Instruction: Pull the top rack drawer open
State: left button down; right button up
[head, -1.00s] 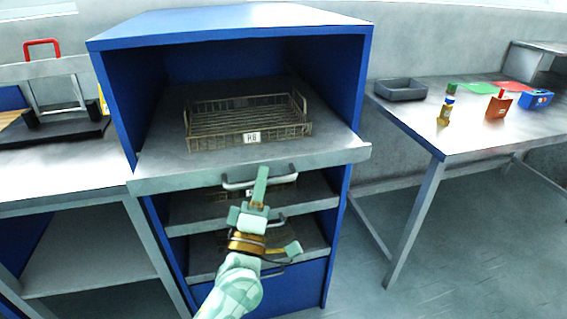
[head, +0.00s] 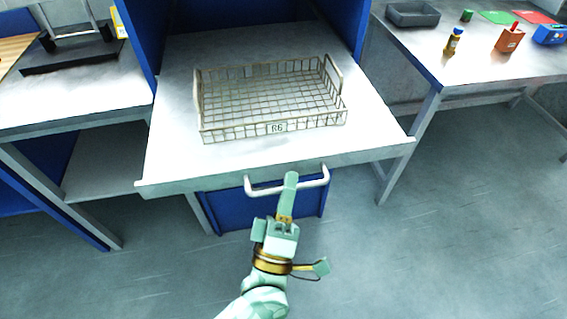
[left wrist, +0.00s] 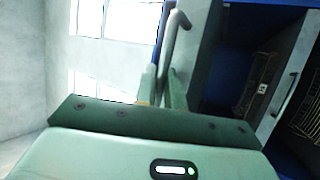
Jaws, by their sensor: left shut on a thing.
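The top rack drawer (head: 180,160) is a grey tray pulled well out of the blue rack (head: 137,35). A wire basket (head: 270,100) labelled R6 sits on it. The drawer's bar handle (head: 317,181) runs along the front edge. My left gripper (head: 289,185) is shut on the handle near its middle. In the left wrist view the handle (left wrist: 177,32) passes between the fingers of the left gripper (left wrist: 162,90). My right gripper is not in view.
A bench (head: 80,95) stands on the left. The floor in front is clear.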

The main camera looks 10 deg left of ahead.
pick_arm(q)
jog(key=shift+s+d+f, duration=0.1)
jog(key=shift+s+d, duration=0.1)
jog(key=shift+s, duration=0.35)
jog(key=c, duration=1.8)
grip_release()
jog(key=v, duration=1.6)
jog(key=shift+s+b, duration=0.15)
jog(key=shift+b, duration=0.2)
